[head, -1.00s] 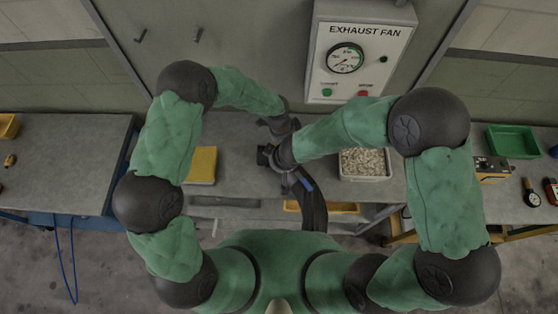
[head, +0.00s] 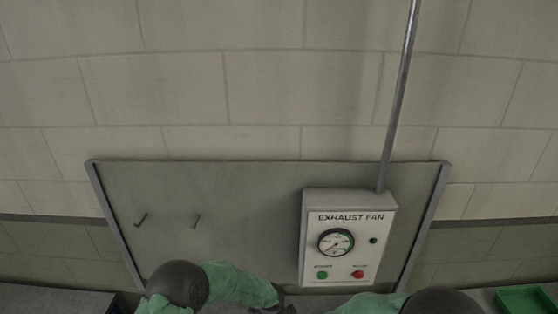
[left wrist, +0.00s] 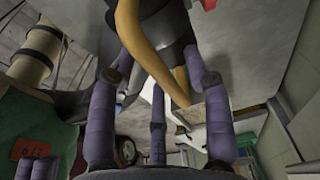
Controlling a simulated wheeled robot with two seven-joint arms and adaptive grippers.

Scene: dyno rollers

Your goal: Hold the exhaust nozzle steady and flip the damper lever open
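In the left wrist view my left gripper (left wrist: 157,62) has its purple jointed fingers around a dark rounded body, apparently the exhaust nozzle (left wrist: 158,36). The two outer fingertips lean in on either side of it; whether they press on it is unclear. A curved yellow bar (left wrist: 147,50), perhaps the damper lever, crosses in front of the dark body. The head view is tilted up at the wall, so both grippers, the nozzle and the lever are below its frame. I cannot make out my right gripper in either view.
An exhaust fan box (head: 346,238) with a round gauge (head: 336,242), a green button (head: 322,275) and a red button (head: 358,274) is on the grey wall panel (head: 250,190). A conduit (head: 400,95) rises from it. A green tray (head: 530,300) is at the lower right.

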